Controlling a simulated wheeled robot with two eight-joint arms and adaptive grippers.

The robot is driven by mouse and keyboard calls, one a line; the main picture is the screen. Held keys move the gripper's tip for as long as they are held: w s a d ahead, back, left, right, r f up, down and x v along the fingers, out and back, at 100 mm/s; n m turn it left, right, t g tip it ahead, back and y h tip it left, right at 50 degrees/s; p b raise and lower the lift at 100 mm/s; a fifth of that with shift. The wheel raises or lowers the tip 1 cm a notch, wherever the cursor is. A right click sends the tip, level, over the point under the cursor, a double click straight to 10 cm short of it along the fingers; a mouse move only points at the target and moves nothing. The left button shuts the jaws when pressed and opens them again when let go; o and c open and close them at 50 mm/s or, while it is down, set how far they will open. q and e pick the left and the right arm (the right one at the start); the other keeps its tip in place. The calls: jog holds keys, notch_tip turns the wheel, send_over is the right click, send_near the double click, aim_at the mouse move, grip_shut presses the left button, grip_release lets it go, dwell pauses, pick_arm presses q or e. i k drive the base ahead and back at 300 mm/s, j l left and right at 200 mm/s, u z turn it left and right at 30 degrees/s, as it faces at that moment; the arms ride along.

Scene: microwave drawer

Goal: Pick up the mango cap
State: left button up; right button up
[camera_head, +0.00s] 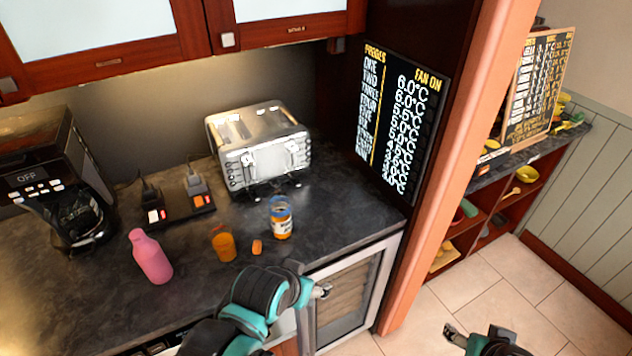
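A small orange cap (257,247), which looks like the mango cap, lies on the dark countertop (345,205). It is between an orange cup (223,246) and a jar with orange contents and a blue top (281,218). My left gripper (323,290) is at the counter's front edge, right of and nearer than the cap, apart from it. Its fingers are small and seen at an angle, so I cannot tell their opening. My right gripper (452,334) is low at the right, over the floor, far from the cap. Its opening is unclear.
A pink bottle (151,257) stands left of the cup. A toaster (259,148), a switch panel (175,208) and a coffee maker (62,185) are farther back. A glass-fronted cabinet (350,290) is under the counter. An orange post (458,165) stands to the right.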

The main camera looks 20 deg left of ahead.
aim_at(258, 244)
jog(key=u, duration=1.3)
